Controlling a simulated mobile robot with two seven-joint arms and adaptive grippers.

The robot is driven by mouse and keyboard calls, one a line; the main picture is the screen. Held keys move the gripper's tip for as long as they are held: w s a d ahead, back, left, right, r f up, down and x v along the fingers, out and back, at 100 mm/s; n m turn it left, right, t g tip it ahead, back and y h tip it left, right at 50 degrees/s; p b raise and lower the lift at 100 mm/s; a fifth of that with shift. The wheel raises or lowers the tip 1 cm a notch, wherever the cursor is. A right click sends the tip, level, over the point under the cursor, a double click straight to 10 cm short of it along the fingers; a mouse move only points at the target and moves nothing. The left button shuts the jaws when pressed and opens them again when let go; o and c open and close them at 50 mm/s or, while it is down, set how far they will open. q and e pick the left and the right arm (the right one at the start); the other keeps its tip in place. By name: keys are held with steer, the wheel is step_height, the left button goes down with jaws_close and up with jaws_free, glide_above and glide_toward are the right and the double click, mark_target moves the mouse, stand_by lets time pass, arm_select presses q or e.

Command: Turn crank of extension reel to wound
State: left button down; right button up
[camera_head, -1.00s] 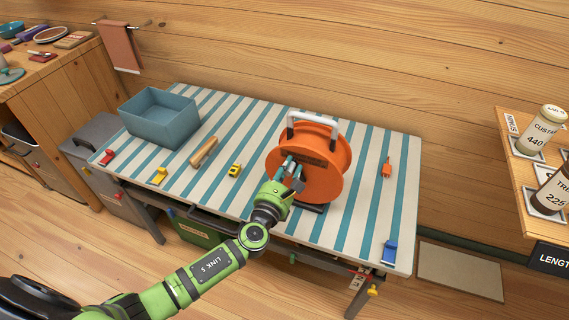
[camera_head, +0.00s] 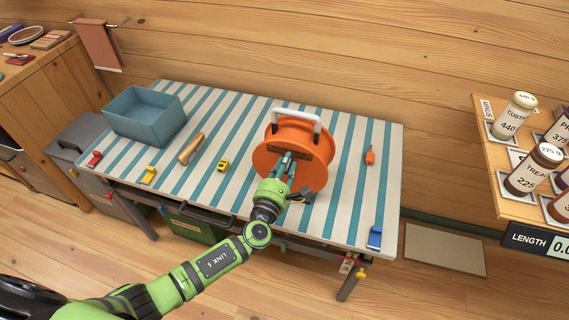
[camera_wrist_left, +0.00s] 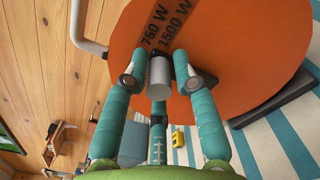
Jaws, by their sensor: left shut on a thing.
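The extension reel is a large orange drum (camera_head: 318,170) standing upright on the striped table, with a white-grey handle frame (camera_head: 295,113) over its top. In the left wrist view its orange face (camera_wrist_left: 235,40) carries a dark label reading 750 W and 1500 W. The crank knob is a short grey cylinder (camera_wrist_left: 159,71) in front of that face. My left gripper (camera_head: 287,161) reaches the reel's front, and its teal fingers (camera_wrist_left: 160,82) are closed around the knob. My right gripper is not in view.
The striped table (camera_head: 345,200) also holds a blue bin (camera_head: 145,135), a wooden cylinder (camera_head: 190,149), a yellow tape measure (camera_head: 223,165), an orange screwdriver (camera_head: 370,156) and a blue item (camera_head: 375,238). A shelf with jars (camera_head: 515,116) stands at the right.

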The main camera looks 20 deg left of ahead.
arm_select(q)
steer(key=c, duration=1.1)
jaws_free()
steer(key=shift+s, duration=0.1)
steer(key=s, duration=1.1)
steer(key=shift+s+a, duration=0.4)
steer(key=s+a+f+n+g+y, duration=0.1)
steer(key=s+a+f+n+g, duration=0.25)
steer(key=f+n, duration=0.5)
steer(key=s+a+f+n+g+y, duration=0.1)
steer(key=s+a+f+n+g, duration=0.3)
steer(key=f, duration=0.7)
steer(key=s+a+f+n+g+y, duration=0.1)
steer(key=s+a+f+n+g, duration=0.15)
steer(key=s+f+n, duration=0.45)
steer(key=s+d+f+n+g, duration=0.1)
steer(key=s+f+n+g, duration=0.1)
steer(key=s+f+n, duration=0.3)
steer(key=s+f+n+g+h, duration=0.1)
steer(key=s+f+n+g, duration=0.1)
steer(key=s+f+n, duration=0.3)
steer(key=s+d+f+n+g+h, duration=0.1)
steer(key=s+f+n+g, duration=0.2)
steer(key=s+n, duration=0.8)
steer(key=shift+s+d+f+n, duration=0.2)
steer(key=shift+s+f, duration=0.35)
steer(key=shift+s+d+f+n, duration=0.15)
steer(key=shift+s+f, duration=0.35)
steer(key=shift+f, duration=0.05)
